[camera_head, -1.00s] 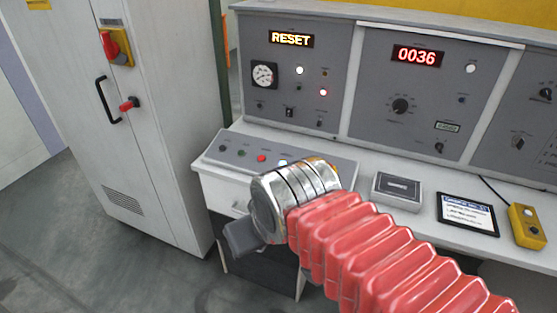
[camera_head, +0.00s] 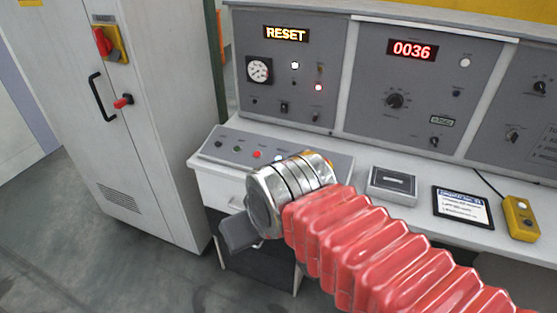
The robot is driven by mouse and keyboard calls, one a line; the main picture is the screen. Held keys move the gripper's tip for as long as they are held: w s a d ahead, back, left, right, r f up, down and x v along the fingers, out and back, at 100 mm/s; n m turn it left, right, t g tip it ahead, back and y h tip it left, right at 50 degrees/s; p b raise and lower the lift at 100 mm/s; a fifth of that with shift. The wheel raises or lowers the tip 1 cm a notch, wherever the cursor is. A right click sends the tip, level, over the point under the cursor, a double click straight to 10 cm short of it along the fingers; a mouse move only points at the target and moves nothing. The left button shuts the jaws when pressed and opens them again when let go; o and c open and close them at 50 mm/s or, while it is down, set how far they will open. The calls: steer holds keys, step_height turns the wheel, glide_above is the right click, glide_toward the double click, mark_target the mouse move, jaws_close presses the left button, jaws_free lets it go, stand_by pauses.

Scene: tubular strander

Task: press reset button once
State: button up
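The sloped button panel (camera_head: 215,147) on the console desk carries a row of small buttons, among them a green button (camera_head: 237,149), a red button (camera_head: 257,154) and a pale bluish lit button (camera_head: 279,158). Their labels are too small to read, so I cannot tell which is reset. An amber display (camera_head: 286,34) above reads "RESET". My gripper (camera_head: 238,232) shows as a dark grey block below and left of my metal wrist, in front of the desk edge. Its fingers cannot be made out. My wrist hides the panel's right part.
A tall grey cabinet (camera_head: 155,170) with a red rotary switch stands left. The counter panel (camera_head: 420,95) shows "0036". A grey box (camera_head: 392,185), a tablet (camera_head: 462,206) and a yellow pendant (camera_head: 521,218) lie on the desk to the right. Floor is open at lower left.

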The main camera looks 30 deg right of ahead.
jaws_close()
stand_by(1.4)
